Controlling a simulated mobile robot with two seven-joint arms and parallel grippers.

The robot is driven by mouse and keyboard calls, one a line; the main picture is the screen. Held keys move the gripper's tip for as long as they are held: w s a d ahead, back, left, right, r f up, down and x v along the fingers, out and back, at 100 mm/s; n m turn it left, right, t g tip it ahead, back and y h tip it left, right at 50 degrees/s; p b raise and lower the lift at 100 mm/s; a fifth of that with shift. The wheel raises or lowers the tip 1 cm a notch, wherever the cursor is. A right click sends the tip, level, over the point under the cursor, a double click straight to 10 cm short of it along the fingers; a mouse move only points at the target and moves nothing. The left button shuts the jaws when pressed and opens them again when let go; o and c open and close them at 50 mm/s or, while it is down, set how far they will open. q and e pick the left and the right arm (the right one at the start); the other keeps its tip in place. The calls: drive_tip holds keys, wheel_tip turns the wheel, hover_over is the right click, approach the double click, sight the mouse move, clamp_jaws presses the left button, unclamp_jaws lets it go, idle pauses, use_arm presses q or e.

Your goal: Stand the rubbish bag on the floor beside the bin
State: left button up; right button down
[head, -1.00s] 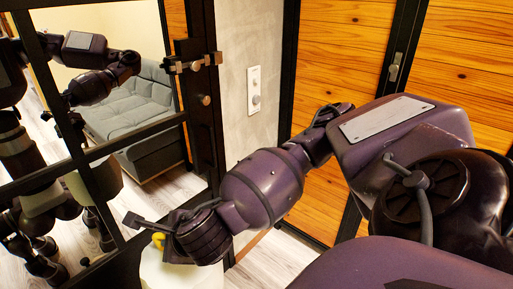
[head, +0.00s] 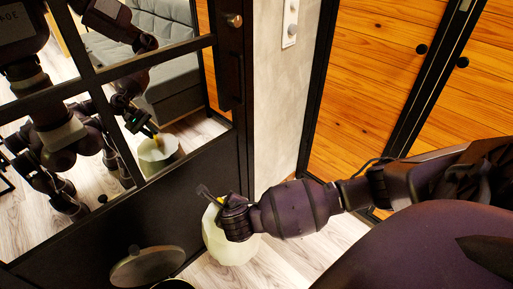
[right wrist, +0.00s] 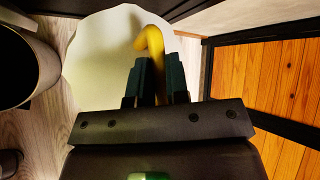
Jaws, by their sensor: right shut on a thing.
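The pale rubbish bag (head: 232,245) hangs from or stands below my right gripper (head: 218,200). In the right wrist view the gripper (right wrist: 157,82) is shut on the bag's yellow tie (right wrist: 150,42), with the pale bag (right wrist: 95,60) beneath. The bag is upright and low, close to the floor; I cannot tell whether it touches. The bin (head: 173,284) is at the bottom edge of the head view, left of the bag, with its round lid (head: 148,265) raised. The right wrist view shows the dark, open bin (right wrist: 18,70) at left, apart from the bag. My left gripper is out of view.
A dark-framed mirrored door (head: 215,155) stands close behind the bag and reflects me, the bag and a grey sofa. A grey wall (head: 275,110) and wooden panels (head: 370,70) are behind and right. Bare floor (head: 210,275) shows around the bag.

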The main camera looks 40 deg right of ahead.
drive_tip(key=s+d+f+m+h+b, duration=0.1)
drive_tip(key=s+d+f+b, duration=0.2)
drive_tip(key=f, duration=0.7)
drive_tip(key=s+d+f+m+h+b, duration=0.1)
drive_tip(key=s+d+f, duration=0.3)
drive_tip(key=f, duration=0.6)
use_arm(q)
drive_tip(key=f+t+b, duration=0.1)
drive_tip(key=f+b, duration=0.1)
drive_tip(key=b, duration=0.3)
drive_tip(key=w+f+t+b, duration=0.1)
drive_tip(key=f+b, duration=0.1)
drive_tip(key=b, duration=0.3)
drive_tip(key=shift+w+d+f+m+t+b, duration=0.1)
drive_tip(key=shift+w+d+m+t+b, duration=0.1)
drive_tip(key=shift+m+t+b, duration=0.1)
use_arm(e)
wheel_tip(320, 180, down, 19)
drive_tip(key=shift+a+f+g, duration=0.15)
drive_tip(key=shift+f+g, duration=0.05)
drive_tip(key=shift+g, duration=0.2)
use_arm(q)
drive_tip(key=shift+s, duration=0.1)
use_arm(e)
drive_tip(key=shift+f, duration=0.1)
drive_tip(key=c, duration=1.1)
unclamp_jaws()
drive_tip(key=shift+s, duration=0.15)
